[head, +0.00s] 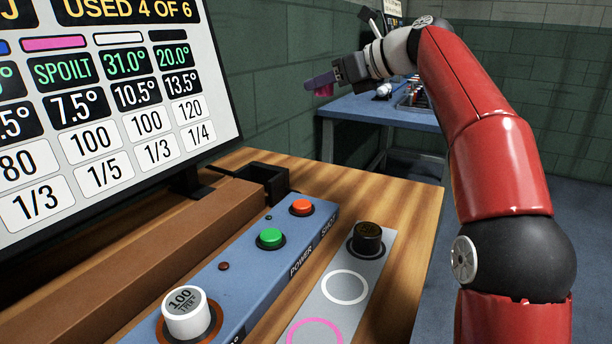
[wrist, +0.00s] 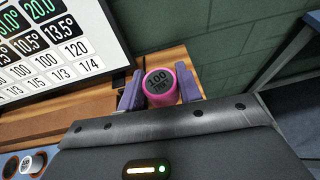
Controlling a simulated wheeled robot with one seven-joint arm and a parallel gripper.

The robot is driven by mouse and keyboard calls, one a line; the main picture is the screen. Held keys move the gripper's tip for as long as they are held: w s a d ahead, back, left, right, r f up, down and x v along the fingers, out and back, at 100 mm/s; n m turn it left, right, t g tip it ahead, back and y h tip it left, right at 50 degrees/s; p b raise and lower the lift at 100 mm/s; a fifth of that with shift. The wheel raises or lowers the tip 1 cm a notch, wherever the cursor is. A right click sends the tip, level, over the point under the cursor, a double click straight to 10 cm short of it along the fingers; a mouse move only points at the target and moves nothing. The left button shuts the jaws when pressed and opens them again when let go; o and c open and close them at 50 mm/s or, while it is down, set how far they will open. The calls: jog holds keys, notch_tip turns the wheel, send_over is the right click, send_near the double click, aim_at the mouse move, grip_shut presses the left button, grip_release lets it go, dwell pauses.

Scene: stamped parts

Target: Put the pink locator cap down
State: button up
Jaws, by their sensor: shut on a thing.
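The pink locator cap (wrist: 160,86) shows in the wrist view with a dark top marked 100. My gripper (wrist: 159,88) is shut on it, one purple-grey finger on each side. In the head view my gripper (head: 322,82) is up in the air at the back, and the cap (head: 324,91) shows as a small pink patch below the fingers. A grey strip (head: 378,268) lies on the wooden bench and carries a pink ring (head: 315,323) at the near end, an empty white ring (head: 346,273) and a black cap (head: 367,238) at the far end.
A blue panel (head: 245,288) beside the strip holds a white cap (head: 186,312), a green button (head: 270,238) and a red button (head: 302,207). A black open box (head: 264,180) stands behind. A big screen (head: 110,110) rises at left. A blue table (head: 385,108) is farther back.

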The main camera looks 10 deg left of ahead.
aim_at(324, 182)
notch_tip(324, 182, down, 19)
jog(key=b, duration=0.9)
jog(key=shift+d+f, duration=0.1)
jog(key=shift+f, duration=0.1)
jog(key=o, duration=1.1)
jog(key=shift+s+d+r, duration=0.1)
jog(key=p+v, duration=0.1)
jog(key=v, duration=1)
jog(key=shift+s+d+r+p, duration=0.1)
jog(key=shift+s+d+p, duration=0.1)
jog(key=shift+d+p, duration=0.15)
